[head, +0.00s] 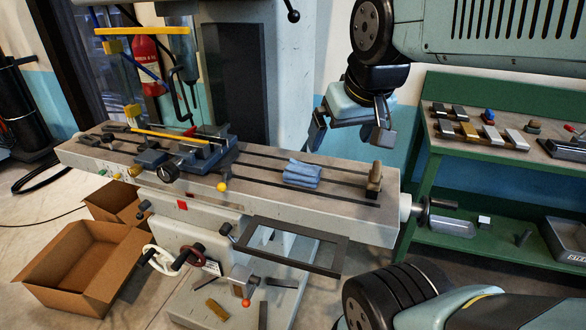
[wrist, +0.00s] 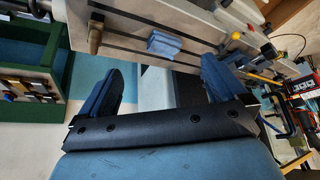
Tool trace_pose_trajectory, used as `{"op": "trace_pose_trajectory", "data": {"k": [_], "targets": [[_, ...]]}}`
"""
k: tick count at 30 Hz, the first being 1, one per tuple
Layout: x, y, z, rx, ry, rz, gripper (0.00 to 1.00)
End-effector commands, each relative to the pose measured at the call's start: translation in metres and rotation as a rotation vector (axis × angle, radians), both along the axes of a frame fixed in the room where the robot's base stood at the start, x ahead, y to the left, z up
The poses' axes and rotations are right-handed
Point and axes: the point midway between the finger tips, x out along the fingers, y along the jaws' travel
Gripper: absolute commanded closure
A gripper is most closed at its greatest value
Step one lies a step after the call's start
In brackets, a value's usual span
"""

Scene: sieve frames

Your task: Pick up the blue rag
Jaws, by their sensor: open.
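The blue rag (head: 302,173) lies folded on the slotted machine table (head: 340,208), right of the blue vise (head: 225,143). It also shows in the wrist view (wrist: 164,44), on the table beyond the fingers. My gripper (head: 348,136) is open and empty in the head view, above and to the right of the rag, apart from it. In the wrist view, my gripper (wrist: 160,88) has its two blue fingers spread wide, with the rag farther off, between and beyond them. Nothing hides the rag.
A wooden-looking block (head: 375,180) stands at the table's right end. A yellow knob (head: 222,187) sits on the front edge left of the rag. A green bench (head: 440,150) with tools stands at right. Cardboard boxes (head: 60,268) lie on the floor at left.

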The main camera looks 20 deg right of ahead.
Motion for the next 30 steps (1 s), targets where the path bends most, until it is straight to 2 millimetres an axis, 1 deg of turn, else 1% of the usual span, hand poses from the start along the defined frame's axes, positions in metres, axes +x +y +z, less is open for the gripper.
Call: {"op": "trace_pose_trajectory", "data": {"k": [5, 15, 23, 30], "targets": [[0.017, 0.001, 0.001, -0.038, 0.063, 0.057, 0.01], [0.075, 0.007, -0.003, -0.175, 0.273, 0.267, 0.01], [0.123, 0.015, -0.018, -0.271, 0.437, 0.434, 0.01], [0.168, 0.027, -0.040, -0.352, 0.589, 0.593, 0.01]]}}
